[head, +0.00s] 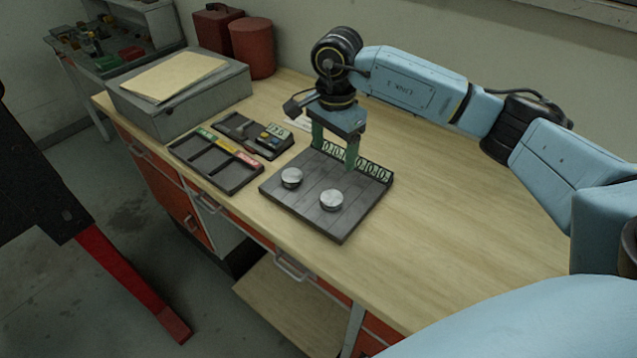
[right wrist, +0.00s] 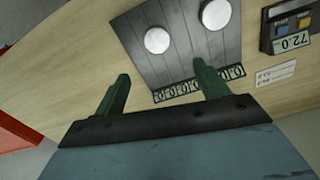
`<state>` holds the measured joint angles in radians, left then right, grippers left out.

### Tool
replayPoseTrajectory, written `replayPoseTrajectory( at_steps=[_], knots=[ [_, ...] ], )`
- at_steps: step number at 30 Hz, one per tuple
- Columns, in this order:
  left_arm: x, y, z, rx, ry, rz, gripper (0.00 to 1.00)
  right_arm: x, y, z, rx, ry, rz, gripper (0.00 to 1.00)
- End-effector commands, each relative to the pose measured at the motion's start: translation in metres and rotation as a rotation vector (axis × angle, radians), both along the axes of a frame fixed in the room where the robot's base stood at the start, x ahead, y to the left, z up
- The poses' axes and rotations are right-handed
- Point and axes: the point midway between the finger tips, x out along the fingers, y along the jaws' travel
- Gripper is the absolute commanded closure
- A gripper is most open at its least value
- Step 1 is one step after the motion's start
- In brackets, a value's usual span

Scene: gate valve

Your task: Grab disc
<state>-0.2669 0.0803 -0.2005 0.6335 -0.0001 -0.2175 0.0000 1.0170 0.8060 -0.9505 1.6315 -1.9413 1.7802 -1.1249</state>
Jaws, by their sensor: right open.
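Two round silver discs lie on a dark slatted plate (head: 330,225) with a row of number panels along its back edge. The left disc (head: 291,178) and the right disc (head: 332,200) are apart from each other. My right gripper (head: 334,155) points down over the plate's back edge, behind both discs, with green fingers apart and nothing between them. In the right wrist view both discs, one (right wrist: 157,40) left and one (right wrist: 215,14) right, lie beyond the open fingertips (right wrist: 161,72), on the plate (right wrist: 185,55). My left gripper is not in view.
Left of the plate are a dark compartment tray (head: 228,178) with coloured labels and a small device (head: 250,132) with a display. A grey box (head: 180,105) and red containers (head: 252,48) stand farther back. The wooden tabletop (head: 450,200) right of the plate is clear.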

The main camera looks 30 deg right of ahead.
Motion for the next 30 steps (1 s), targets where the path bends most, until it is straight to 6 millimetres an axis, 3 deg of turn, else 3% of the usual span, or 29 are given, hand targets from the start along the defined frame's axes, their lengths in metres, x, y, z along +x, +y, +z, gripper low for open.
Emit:
replayPoseTrajectory(
  at_steps=[13, 17, 24, 30],
  knots=[
    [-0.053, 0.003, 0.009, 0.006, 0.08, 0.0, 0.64, -0.001, 0.001, -0.072, 0.002, 0.004, 0.0, 0.27],
    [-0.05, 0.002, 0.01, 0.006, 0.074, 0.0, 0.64, -0.001, 0.001, -0.081, 0.002, 0.002, 0.0, 0.27],
    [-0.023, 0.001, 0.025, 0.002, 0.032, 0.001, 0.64, -0.005, 0.002, -0.109, 0.003, 0.007, -0.001, 0.27],
    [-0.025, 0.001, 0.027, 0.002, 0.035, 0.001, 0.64, -0.004, 0.002, -0.131, 0.002, 0.003, 0.0, 0.27]
  ],
)
